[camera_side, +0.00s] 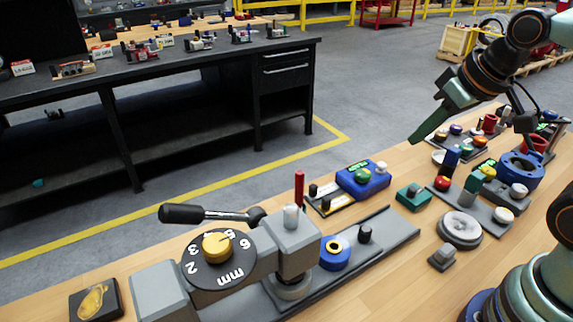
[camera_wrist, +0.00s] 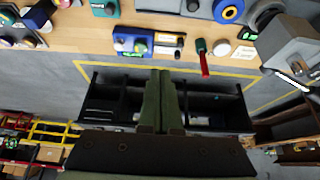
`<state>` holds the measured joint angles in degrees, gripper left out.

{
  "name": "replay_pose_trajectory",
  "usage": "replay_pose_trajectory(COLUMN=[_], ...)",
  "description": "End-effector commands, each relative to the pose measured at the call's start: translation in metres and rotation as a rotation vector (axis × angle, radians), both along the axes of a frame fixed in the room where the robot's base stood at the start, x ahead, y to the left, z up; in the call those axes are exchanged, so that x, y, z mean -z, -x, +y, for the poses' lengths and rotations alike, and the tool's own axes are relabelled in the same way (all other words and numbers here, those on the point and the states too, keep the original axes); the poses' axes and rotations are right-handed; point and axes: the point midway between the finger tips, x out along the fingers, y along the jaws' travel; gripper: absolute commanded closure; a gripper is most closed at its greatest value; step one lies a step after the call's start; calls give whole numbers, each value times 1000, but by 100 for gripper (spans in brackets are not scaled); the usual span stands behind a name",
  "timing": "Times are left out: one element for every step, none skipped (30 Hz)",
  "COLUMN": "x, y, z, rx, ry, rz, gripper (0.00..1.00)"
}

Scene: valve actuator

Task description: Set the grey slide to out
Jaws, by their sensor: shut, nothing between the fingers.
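No part is marked as the grey slide, and I cannot tell for sure which one it is. One candidate is a small grey block with a raised grip (camera_side: 442,257) at the front right of the bench in the side view. Another is a long grey rail (camera_side: 395,232) with a dark knob (camera_side: 365,233) standing on it. My gripper (camera_side: 413,139) is shut and empty, held high above the back of the bench and apart from every part. In the wrist view its green fingers (camera_wrist: 160,73) lie together, with nothing between them.
A blue box with a green button (camera_side: 362,178), a red lever (camera_side: 299,188) and a blue ring (camera_side: 335,253) crowd the bench. A yellow dial (camera_side: 216,246) and black-handled lever (camera_side: 183,213) stand front left. Bare wood shows between parts.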

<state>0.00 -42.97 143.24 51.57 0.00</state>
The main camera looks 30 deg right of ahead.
Motion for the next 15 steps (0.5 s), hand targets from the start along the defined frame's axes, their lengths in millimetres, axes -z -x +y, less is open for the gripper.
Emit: replay_pose_trajectory(x=[0,0,0,0,0,0,0,0,0,0,0,0,0,1,2], y=[0,0,0,0,0,0,0,0,0,0,0,0,0,0,-1], z=[0,0,0,0,0,0,0,0,0,0,0,0,0,1,2], rx=[0,0,0,0,0,0,0,0,0,0,0,0,0,0,-1], ry=[0,0,0,0,0,0,0,0,0,0,0,0,0,-1,-3], rz=[0,0,0,0,0,0,0,0,0,0,0,0,1,4,13], gripper=[100,100,100,100,100,100,100,100,100,100,100,88,77,66,50])
